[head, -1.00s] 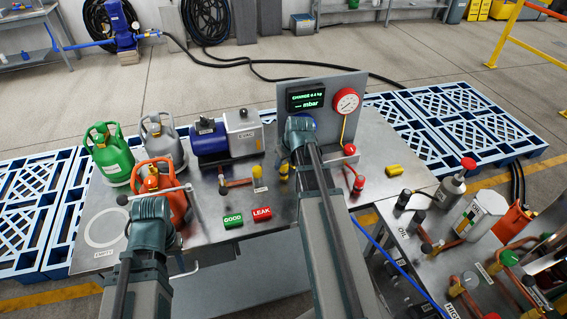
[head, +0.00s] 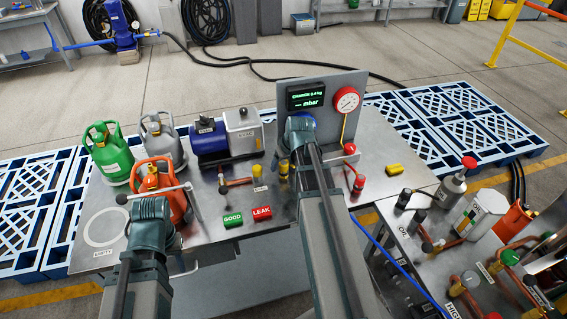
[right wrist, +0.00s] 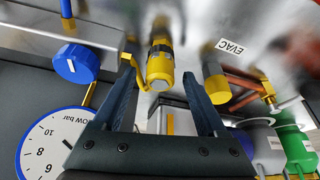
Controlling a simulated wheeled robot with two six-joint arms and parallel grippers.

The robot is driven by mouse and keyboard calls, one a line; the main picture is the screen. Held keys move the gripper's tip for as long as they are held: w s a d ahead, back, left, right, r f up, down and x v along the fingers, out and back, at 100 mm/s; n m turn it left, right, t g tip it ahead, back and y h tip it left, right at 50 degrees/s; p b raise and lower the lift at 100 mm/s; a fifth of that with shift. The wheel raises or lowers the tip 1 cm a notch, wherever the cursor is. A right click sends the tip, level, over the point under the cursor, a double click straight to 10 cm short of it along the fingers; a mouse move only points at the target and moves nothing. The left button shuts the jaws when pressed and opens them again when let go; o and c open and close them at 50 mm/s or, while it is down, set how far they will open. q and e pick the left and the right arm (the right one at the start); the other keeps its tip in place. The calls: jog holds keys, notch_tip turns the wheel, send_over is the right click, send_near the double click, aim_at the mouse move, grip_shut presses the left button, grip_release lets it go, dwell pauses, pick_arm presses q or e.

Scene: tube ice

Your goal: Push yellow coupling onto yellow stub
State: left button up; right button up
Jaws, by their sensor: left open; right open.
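A yellow fitting (right wrist: 160,66) with a side lever, which looks like the yellow coupling, hangs between the fingers of my right gripper (right wrist: 160,75) in the right wrist view. The fingers are spread, with gaps either side. Beside it is a yellow cylinder (right wrist: 215,86) by the EVAC label, possibly the yellow stub; the two stand apart. In the head view, yellow fittings (head: 284,168) and (head: 257,172) show left of my right arm, whose wrist hides its fingertips. My left gripper (head: 158,203) is at the orange cylinder (head: 152,180); its fingers are hard to make out.
A display panel (head: 325,85) with a red gauge (head: 347,101) stands behind my right gripper. A blue knob (right wrist: 77,63) and a blue-rimmed gauge (right wrist: 52,142) are close to it. A green cylinder (head: 110,157) and GOOD and LEAK blocks (head: 233,220) are on the bench.

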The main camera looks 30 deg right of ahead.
jog(key=p+v, duration=1.2)
jog(key=v, duration=0.1)
jog(key=shift+r+p, duration=0.35)
jog(key=shift+p, duration=0.05)
jog(key=shift+s, duration=0.1)
jog(key=s+a+f+n+g+b, duration=0.1)
jog(key=s+a+f+b, duration=0.1)
jog(key=a, duration=0.8)
jog(key=s+a+f+n+g+h+b, duration=0.1)
jog(key=s+a+f+g+b, duration=0.1)
jog(key=a, duration=0.8)
jog(key=s+a+f+n+g+b, duration=0.1)
jog(key=s+a+f, duration=0.4)
jog(key=a, duration=0.5)
jog(key=shift+s+a+n+g+b, duration=0.25)
jog(key=shift+s+n+g+b, duration=0.2)
jog(key=shift+s+b, duration=0.8)
